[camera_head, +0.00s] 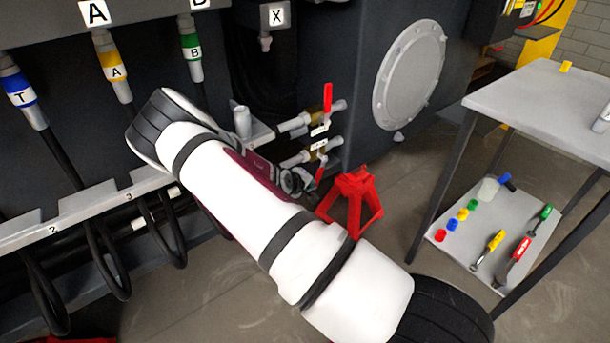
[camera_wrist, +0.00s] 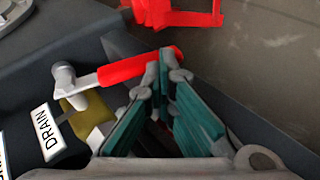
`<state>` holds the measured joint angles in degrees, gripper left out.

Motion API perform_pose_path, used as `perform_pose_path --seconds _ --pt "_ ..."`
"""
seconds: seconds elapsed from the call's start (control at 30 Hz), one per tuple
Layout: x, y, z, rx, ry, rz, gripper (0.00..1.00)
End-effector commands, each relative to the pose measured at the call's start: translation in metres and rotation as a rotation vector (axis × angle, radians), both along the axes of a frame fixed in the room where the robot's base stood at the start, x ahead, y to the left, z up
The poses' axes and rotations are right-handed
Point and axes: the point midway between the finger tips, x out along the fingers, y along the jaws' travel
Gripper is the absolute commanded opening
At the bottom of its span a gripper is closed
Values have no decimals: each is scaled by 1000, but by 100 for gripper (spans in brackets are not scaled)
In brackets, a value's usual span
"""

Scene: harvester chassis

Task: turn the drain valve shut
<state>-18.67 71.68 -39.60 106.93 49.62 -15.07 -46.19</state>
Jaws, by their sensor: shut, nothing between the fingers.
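The drain valve shows in the wrist view as a brass body (camera_wrist: 80,116) beside a white DRAIN label (camera_wrist: 44,131). Its red lever (camera_wrist: 122,70) points right, across the view. My gripper (camera_wrist: 165,72) has teal fingers that meet at the tips, with nothing between them. The tips overlap the outer part of the lever in the picture; I cannot tell whether they touch it. In the head view, my gripper (camera_head: 296,182) is beside the lower of two valves, whose red lever (camera_head: 320,173) points downward. My arm hides part of this area.
An upper valve has an upright red lever (camera_head: 328,98). A red stand (camera_head: 352,200) stands close to the right of my gripper and also shows in the wrist view (camera_wrist: 180,12). A grey table (camera_head: 540,100) is at right. Hoses hang at left.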

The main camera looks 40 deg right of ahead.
Motion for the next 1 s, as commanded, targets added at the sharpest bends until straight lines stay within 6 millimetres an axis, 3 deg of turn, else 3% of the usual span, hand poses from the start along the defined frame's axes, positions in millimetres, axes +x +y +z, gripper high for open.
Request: perform_pose_path --seconds 0.1,0.53,1.0 --pt "-1 -4 -7 -71 4 4 0" --pt "0 -20 -17 -62 0 -2 0" --pt "0 -25 -19 -61 1 -2 0"
